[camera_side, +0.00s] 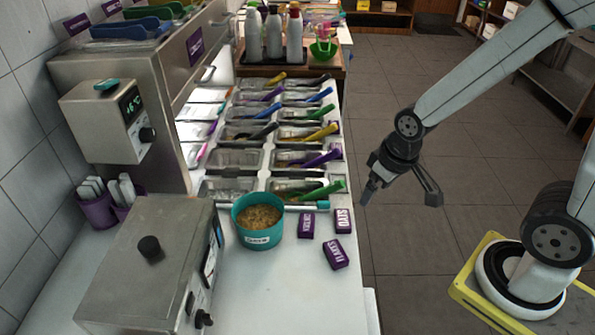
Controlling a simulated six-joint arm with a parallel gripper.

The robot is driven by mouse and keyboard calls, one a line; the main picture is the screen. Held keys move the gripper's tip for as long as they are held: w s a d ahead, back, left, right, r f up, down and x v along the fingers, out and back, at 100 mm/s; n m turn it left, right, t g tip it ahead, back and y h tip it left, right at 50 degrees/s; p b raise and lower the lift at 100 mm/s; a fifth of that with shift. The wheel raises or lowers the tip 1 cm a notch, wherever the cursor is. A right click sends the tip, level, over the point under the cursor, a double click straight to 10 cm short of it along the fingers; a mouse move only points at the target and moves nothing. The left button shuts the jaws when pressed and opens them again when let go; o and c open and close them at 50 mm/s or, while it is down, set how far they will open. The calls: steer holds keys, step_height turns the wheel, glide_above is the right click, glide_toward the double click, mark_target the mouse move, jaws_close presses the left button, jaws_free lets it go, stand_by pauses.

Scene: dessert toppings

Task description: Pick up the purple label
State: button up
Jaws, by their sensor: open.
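Three small purple labels with white lettering lie on the white counter, right of a teal tub. One label (306,225) is nearest the tub, a second label (342,221) is near the counter's right edge, and a third label (335,254) lies closer to the camera, turned at an angle. The pictures do not tell which one is meant. My gripper (400,197) is open and empty, its fingers spread wide. It hangs to the right of the labels, apart from them, and appears beyond the counter edge over the floor.
The teal tub (258,221) of brown crumbs stands left of the labels. Behind are several topping containers with coloured-handled utensils (325,157). A steel machine (150,262) stands at the left. White bottles (273,36) stand at the back. The front counter (285,300) is clear.

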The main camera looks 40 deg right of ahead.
steer(key=n+g, duration=0.3)
steer(key=n, duration=2.4)
glide_above(343, 217)
steer(key=f, duration=0.7)
steer(key=shift+s+f, duration=0.15)
steer(key=shift+s, duration=0.1)
steer(key=shift+f, duration=1.3)
steer(key=shift+w+f, duration=0.2)
steer(key=shift+f, duration=2.4)
